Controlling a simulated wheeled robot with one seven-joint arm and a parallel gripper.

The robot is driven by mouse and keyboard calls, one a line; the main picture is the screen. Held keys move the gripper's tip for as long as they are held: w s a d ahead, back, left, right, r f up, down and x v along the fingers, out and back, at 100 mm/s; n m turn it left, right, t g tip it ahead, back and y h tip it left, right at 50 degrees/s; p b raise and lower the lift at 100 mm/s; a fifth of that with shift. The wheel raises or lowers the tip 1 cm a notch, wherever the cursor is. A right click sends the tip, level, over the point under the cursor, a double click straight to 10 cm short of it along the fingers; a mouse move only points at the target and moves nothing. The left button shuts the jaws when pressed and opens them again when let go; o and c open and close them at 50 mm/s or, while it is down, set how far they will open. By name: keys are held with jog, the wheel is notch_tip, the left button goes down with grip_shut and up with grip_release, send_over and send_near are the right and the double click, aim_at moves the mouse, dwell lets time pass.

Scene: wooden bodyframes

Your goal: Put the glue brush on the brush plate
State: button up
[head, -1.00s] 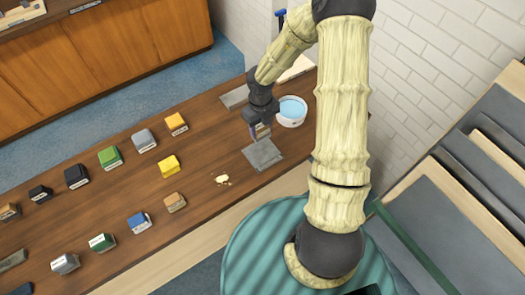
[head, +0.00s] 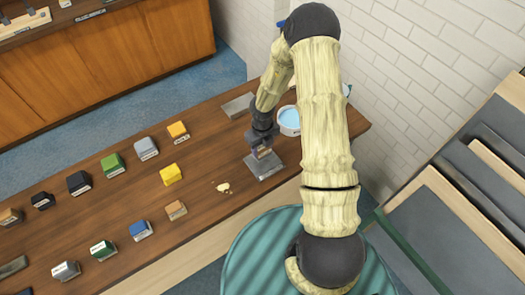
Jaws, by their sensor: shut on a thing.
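My gripper (head: 263,150) is shut on the glue brush (head: 264,154), of which only a small tan and brown part shows between the fingers. It holds the brush over a flat grey plate (head: 267,170) near the front edge of the wooden table. I take this grey plate for the brush plate. The brush's lower end is low over the plate or on it; I cannot tell whether they touch. My gripper hides most of the brush and the plate's back part.
A white bowl of light blue liquid (head: 289,121) stands right behind my gripper, partly hidden by my arm. Another grey plate (head: 238,106) lies farther back.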

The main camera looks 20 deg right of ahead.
aim_at(262, 152)
jog(key=shift+f, duration=1.55)
jog(key=shift+f, duration=0.15)
jog(key=o, duration=0.9)
notch_tip(262, 152, up, 12)
jog(key=shift+r+b, duration=0.15)
jog(key=shift+b, duration=0.5)
